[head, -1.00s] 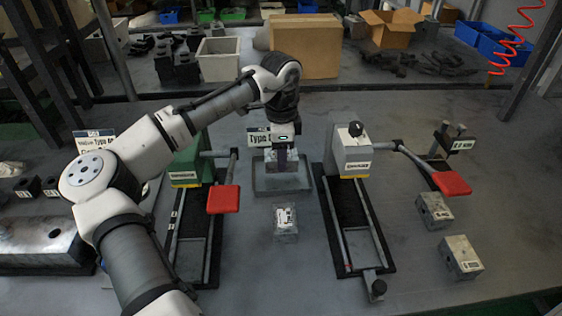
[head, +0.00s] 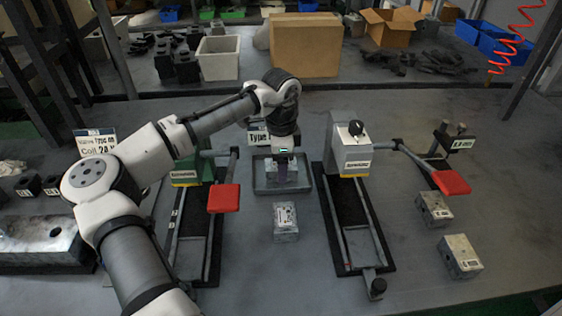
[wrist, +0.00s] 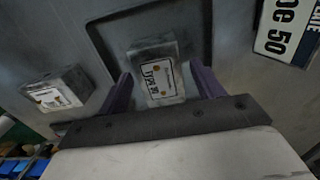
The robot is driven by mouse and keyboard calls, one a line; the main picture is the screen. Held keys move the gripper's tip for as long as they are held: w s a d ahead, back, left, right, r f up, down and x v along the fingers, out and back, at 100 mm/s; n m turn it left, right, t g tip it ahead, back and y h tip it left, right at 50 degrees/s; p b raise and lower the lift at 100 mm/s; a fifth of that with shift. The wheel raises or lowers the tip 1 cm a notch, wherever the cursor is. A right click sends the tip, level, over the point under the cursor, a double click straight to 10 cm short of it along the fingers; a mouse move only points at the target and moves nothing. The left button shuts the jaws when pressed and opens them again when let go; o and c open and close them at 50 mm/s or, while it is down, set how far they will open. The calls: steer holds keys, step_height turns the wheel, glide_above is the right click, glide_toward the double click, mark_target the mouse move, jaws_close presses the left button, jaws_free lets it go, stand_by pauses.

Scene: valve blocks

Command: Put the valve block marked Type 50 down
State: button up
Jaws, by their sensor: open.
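The valve block with a Type 50 label (wrist: 158,75) is between the fingers of my gripper (wrist: 160,69) in the wrist view, label facing the camera. The fingers are open, one on each side of it. The block is in the shallow grey tray (head: 284,192), whose dark rim also shows in the wrist view (wrist: 97,38). In the head view my gripper (head: 284,174) is low over the tray and mostly hides the block. A sign (wrist: 287,28) reading "pe 50" stands behind the tray.
Another labelled block (head: 286,222) sits on the table in front of the tray. Two more blocks (head: 434,208) (head: 460,257) are at the right. Fixtures with red handles (head: 223,198) (head: 451,183) flank the tray's sides. A long metal block (head: 50,240) is at the left.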

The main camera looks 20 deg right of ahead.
step_height(320, 180, up, 12)
steer(key=b, duration=0.1)
steer(key=shift+r, duration=0.15)
stand_by(0.3)
steer(key=shift+r, duration=0.1)
